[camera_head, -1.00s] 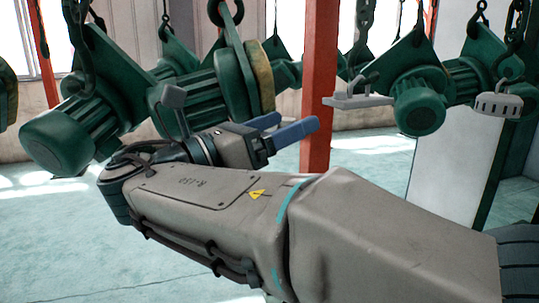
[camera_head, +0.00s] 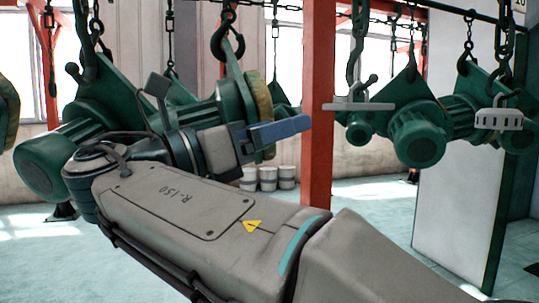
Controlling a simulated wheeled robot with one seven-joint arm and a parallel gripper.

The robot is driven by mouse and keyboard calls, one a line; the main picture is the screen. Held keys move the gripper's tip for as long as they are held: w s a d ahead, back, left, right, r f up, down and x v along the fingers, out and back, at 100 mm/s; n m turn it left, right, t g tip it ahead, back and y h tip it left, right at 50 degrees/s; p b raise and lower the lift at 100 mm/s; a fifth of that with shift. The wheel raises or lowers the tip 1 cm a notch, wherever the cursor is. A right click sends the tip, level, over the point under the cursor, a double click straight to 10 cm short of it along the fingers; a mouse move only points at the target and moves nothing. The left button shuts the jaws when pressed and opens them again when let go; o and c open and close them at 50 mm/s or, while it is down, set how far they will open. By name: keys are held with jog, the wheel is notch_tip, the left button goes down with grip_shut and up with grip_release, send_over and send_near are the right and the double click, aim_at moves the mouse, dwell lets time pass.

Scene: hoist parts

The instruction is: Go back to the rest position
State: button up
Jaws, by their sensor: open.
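My gripper (camera_head: 277,132) is at the end of my grey arm, left of centre in the head view. Its blue fingers point right and seem to hold nothing. From this side they overlap, so the gap between them hardly shows. Behind it, a green hoist unit (camera_head: 203,112) with a yellowish disc hangs from a hook. The fingers cross in front of that disc in the picture; I cannot tell the distance between them.
A red post (camera_head: 318,110) stands just right of my fingertips in the picture.

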jog(key=w+d+f+m+g+y+p, duration=0.2)
jog(key=d+f+m+g+y+p, duration=0.45)
jog(key=d+f+p, duration=0.7)
jog(key=s+d+f+m+g+y+p, duration=0.1)
jog(key=s+f+m+y+p, duration=0.6)
jog(key=m, duration=1.2)
jog(key=s+f+y, duration=0.3)
jog(key=y, duration=0.1)
jog(key=shift+d+f+p, duration=0.2)
jog(key=shift+d+p, duration=0.15)
jog(key=shift+p, duration=0.05)
jog(key=shift+y, duration=0.25)
